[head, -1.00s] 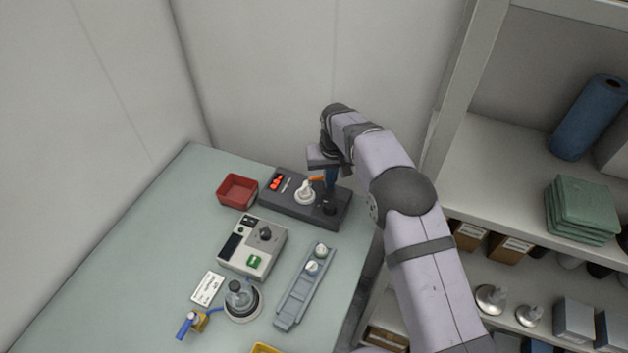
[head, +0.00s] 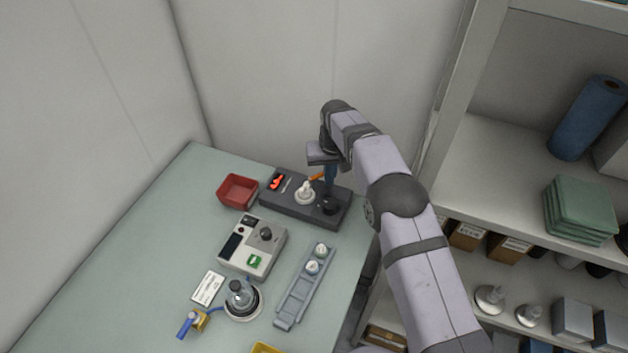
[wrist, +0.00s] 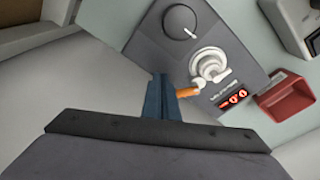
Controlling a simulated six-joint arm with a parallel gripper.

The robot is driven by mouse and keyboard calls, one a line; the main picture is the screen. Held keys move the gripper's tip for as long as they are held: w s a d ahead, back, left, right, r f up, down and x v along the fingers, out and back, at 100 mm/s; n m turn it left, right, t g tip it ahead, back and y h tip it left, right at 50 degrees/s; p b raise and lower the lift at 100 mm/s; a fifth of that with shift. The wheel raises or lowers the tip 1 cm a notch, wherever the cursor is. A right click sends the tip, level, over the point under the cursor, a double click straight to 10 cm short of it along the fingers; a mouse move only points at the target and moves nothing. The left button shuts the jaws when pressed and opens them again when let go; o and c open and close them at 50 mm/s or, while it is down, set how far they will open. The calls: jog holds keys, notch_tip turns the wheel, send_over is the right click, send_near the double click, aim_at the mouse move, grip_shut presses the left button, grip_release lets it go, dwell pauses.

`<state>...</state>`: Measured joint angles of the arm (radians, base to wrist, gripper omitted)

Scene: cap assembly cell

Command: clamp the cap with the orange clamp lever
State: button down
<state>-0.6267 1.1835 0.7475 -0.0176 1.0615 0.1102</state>
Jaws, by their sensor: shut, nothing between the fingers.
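The orange clamp lever (head: 317,176) stands at the white cap seat (head: 305,195) on the dark grey fixture box (head: 285,208). In the wrist view the orange lever (wrist: 187,92) points from the white cap and clamp parts (wrist: 210,66) toward my fingers. My gripper (head: 329,176) points down over the box, just right of the lever in the head view. In the wrist view its blue fingers (wrist: 160,92) are together with nothing between them, close beside the lever's tip; I cannot tell whether they touch. The cap cannot be clearly told from the clamp.
The fixture has a black knob (head: 328,206) and a lit red display (head: 276,182). A red bin (head: 238,191) stands left of it. A grey tester (head: 252,248) and a rail with white caps (head: 305,287) lie in front. A shelf (head: 480,180) stands at the right.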

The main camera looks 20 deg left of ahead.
jog(key=shift+w+a, duration=0.2)
jog(key=shift+w, duration=0.15)
dwell(0.3)
jog(key=shift+w+a, duration=0.35)
jog(key=shift+r+p, duration=0.1)
jog(key=shift+p, duration=0.2)
jog(key=shift+r+p, duration=3.15)
jog(key=shift+r, duration=0.8)
